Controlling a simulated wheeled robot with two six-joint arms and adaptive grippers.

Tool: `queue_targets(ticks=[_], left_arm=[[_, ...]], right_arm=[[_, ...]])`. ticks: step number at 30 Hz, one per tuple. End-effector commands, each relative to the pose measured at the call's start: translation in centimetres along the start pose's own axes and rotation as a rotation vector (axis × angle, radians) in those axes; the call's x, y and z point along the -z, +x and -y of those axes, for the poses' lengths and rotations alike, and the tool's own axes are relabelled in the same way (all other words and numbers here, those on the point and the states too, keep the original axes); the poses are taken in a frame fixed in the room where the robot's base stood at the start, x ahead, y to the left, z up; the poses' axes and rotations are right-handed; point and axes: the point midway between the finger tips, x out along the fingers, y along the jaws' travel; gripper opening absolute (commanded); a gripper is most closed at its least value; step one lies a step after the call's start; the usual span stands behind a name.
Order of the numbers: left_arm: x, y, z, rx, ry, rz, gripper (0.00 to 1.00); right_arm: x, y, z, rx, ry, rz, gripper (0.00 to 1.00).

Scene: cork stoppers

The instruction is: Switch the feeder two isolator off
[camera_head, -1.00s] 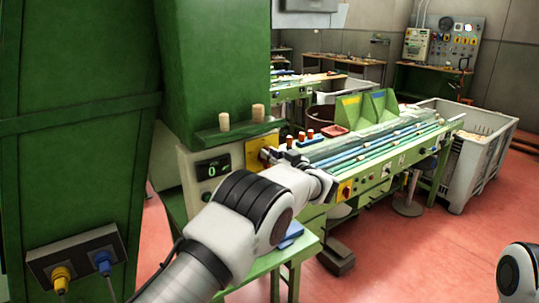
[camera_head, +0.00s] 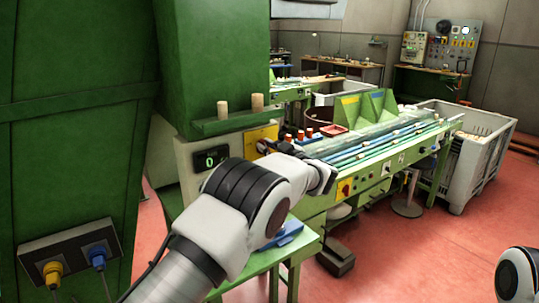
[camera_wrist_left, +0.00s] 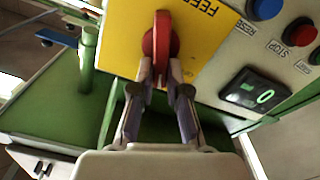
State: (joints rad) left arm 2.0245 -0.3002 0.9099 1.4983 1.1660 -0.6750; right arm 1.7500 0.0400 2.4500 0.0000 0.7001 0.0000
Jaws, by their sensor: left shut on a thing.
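The isolator is a red rotary handle (camera_wrist_left: 160,38) on a yellow plate (camera_wrist_left: 120,38) in the left wrist view. The plate's lettering is partly cut off and starts "FEE". My left gripper (camera_wrist_left: 160,72) is shut on the red handle, with its fingertips on either side of the handle's near end. In the head view the yellow plate (camera_head: 257,137) is on the front of a pale control panel, and my left gripper (camera_head: 265,147) reaches it and hides most of the handle. My right gripper is out of view.
A dark display (camera_wrist_left: 253,93) beside the plate reads 0. A blue button (camera_wrist_left: 265,8) and a red button (camera_wrist_left: 300,32) are near it. Two corks (camera_head: 257,102) stand on the green ledge above. A green conveyor bench (camera_head: 395,150) and grey bin (camera_head: 470,155) stand right.

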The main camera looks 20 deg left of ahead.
Motion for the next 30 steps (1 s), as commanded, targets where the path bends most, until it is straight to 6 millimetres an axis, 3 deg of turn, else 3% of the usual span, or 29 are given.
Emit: queue_targets(ticks=[1,30], left_arm=[[-0.4,0.1,0.3,0.0,-0.044,-0.001,0.0],[-0.8,0.1,1.6,-0.005,-0.954,-0.003,0.0]], right_arm=[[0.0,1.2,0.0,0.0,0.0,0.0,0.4],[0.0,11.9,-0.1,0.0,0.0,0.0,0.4]])
